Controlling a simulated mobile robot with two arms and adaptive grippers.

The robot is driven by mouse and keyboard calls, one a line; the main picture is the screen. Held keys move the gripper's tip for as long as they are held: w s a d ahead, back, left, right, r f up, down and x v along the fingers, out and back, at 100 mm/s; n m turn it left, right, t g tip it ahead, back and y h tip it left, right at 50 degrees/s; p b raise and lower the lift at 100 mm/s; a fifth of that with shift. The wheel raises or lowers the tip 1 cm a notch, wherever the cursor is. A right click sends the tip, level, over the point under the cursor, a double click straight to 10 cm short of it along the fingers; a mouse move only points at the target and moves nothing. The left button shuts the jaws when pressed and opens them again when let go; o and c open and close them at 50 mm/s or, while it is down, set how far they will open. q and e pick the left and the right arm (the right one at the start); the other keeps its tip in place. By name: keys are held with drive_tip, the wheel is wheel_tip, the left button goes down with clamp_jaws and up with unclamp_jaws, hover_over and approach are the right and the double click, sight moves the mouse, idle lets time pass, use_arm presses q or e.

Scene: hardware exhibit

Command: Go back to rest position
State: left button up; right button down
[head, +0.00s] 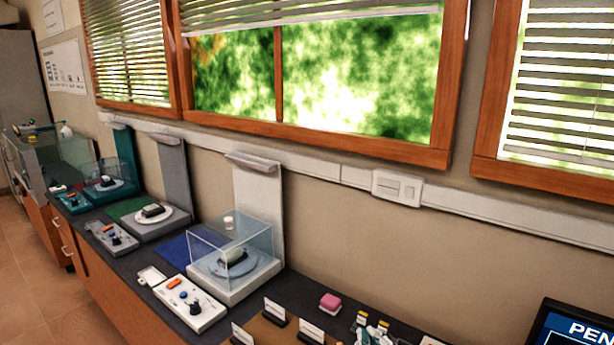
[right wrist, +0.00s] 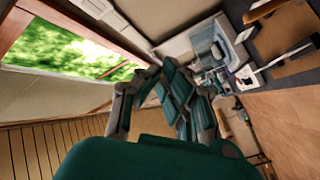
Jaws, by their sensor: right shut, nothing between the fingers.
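My right gripper (right wrist: 160,76) fills the middle of the right wrist view, with teal and grey fingers. Its fingertips are together and hold nothing. In the head view, small pale and teal parts at the bottom edge, right of the pink block, look like the tip of this gripper (head: 374,331); the rest is cut off. It is low over or beside the dark counter (head: 305,290); I cannot tell whether it touches anything. My left gripper is in neither view.
A clear case (head: 232,247) stands on the counter, with a control box (head: 190,304) before it. A pink block (head: 330,303) and several white cards (head: 275,309) are close to the gripper. A dark screen (head: 575,330) is at the lower right. Tiled floor (head: 25,300) is free at left.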

drive_tip(key=s+d+f+m+g+h, duration=0.4)
drive_tip(key=s+d+f+m+g, duration=0.35)
drive_tip(key=s+f, duration=0.4)
drive_tip(key=s+d+f+m+g, duration=0.1)
drive_tip(key=s+f+g, duration=0.65)
drive_tip(key=s, duration=0.75)
wheel_tip(320, 180, down, 29)
drive_tip(key=s, duration=0.2)
drive_tip(key=s+d+f+g, duration=0.2)
drive_tip(key=s+d+f, duration=0.1)
drive_tip(key=s+f, duration=1.1)
drive_tip(key=shift+s, duration=0.9)
drive_tip(key=shift+d+f, duration=0.1)
